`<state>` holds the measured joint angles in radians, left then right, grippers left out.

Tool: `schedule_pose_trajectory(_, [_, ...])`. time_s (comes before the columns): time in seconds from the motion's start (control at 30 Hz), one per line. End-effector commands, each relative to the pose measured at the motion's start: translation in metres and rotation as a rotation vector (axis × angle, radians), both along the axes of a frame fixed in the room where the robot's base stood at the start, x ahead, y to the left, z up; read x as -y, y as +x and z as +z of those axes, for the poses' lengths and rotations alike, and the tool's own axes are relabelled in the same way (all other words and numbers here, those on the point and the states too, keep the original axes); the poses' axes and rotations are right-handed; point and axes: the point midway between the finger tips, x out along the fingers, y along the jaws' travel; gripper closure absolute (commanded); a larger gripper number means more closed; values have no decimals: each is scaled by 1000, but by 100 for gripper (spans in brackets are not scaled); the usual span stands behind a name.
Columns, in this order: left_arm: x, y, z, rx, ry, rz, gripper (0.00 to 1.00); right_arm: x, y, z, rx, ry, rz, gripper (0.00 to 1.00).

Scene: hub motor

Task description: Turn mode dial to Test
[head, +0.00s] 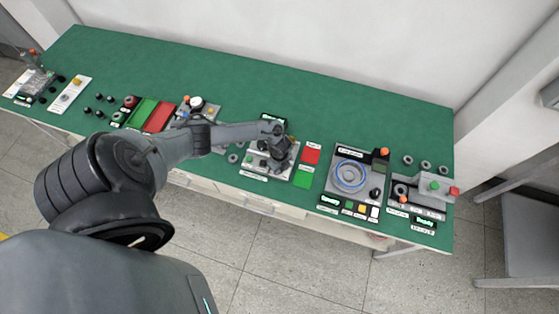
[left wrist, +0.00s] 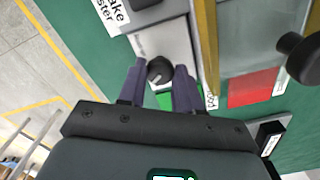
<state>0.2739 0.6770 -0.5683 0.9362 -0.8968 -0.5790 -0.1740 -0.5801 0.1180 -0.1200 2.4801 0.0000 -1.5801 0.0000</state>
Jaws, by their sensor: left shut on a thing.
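A dark round dial (left wrist: 159,70) with a raised grip stands on a light grey panel (left wrist: 165,40) in the left wrist view. The two fingers of my left gripper (left wrist: 158,80) are on either side of it, shut on it. In the head view my left gripper (head: 277,152) is down over a grey station (head: 258,170) near the middle of the table, and the arm and gripper hide the dial there. I cannot read the dial's markings or its setting. A partly cut-off label (left wrist: 112,14) reads "ake ster". My right gripper is not in view.
Red (head: 311,155) and green (head: 302,179) pads lie right of the station. Further right are a blue-ringed unit (head: 351,176) and a unit with a red end (head: 454,191). A yellow bar (left wrist: 207,45) stands close to the fingers. The table's back (head: 330,95) is clear.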

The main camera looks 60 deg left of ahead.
Motion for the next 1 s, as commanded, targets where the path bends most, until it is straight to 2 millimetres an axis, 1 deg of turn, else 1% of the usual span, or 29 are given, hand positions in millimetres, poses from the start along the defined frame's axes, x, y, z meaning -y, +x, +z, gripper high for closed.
schedule_pose_trajectory(0.1, [0,0,1,0,-1,54,97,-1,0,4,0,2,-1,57])
schedule_pose_trajectory(0.3, [0,0,1,0,-1,105,97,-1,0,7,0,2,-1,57])
schedule_pose_trajectory(0.8, [0,0,0,0,0,123,97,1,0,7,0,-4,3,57])
schedule_pose_trajectory(0.83, [0,0,0,0,0,123,62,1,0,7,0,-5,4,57])
schedule_pose_trajectory(0.97, [0,0,0,0,0,122,42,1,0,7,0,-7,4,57])
schedule_pose_trajectory(1.0, [0,0,0,0,0,122,41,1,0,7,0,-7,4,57])
